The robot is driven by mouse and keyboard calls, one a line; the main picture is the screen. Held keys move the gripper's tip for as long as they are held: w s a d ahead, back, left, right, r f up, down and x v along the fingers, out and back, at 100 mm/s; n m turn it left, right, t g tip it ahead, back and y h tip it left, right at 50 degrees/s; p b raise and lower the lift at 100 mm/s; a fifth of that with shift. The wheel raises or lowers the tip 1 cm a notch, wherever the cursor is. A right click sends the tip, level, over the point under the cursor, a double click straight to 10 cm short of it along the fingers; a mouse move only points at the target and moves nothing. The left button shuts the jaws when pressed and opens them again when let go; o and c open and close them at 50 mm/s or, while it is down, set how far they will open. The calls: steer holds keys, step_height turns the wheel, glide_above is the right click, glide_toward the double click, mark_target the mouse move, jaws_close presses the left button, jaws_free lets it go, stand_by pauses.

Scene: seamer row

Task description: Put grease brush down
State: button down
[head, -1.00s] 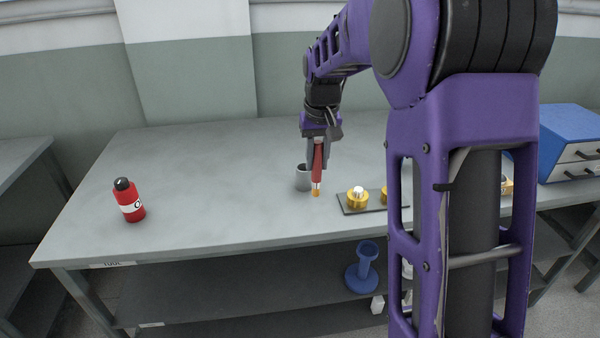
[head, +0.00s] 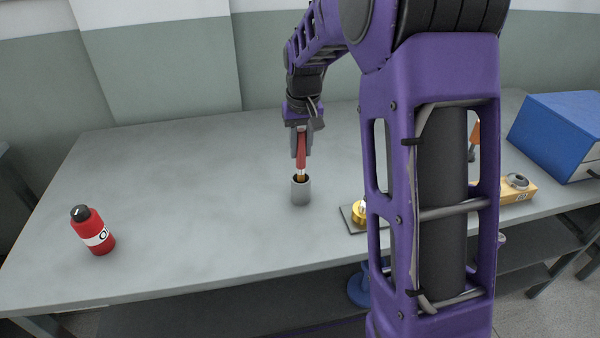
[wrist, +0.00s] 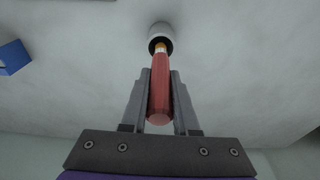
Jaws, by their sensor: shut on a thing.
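The grease brush (head: 301,150) has a red handle and an orange-tan tip. My gripper (head: 301,146) is shut on its handle and holds it upright, tip down. A grey cup (head: 301,191) stands on the table right below, and the brush tip is at its mouth. The wrist view also shows the brush (wrist: 160,90) between the two fingers of my gripper (wrist: 160,82), with its tip at the dark opening of the cup (wrist: 160,36). How deep the tip is cannot be told.
A red bottle (head: 92,231) stands on the table (head: 190,180) at the left. A dark plate with a gold part (head: 359,212) lies right of the cup, partly behind my arm. A blue drawer box (head: 560,135) is at the far right.

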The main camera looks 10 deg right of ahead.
mark_target(301, 167)
steer(key=shift+f, duration=2.9)
steer(key=shift+f+b, duration=0.2)
steer(key=shift+b, duration=0.15)
steer(key=c, duration=0.7)
jaws_free()
steer(key=shift+r, duration=0.1)
steer(key=r, duration=0.4)
steer(key=s+r+p, duration=0.1)
steer(key=r, duration=0.7)
steer(key=shift+s, duration=0.35)
steer(key=shift+r, duration=0.1)
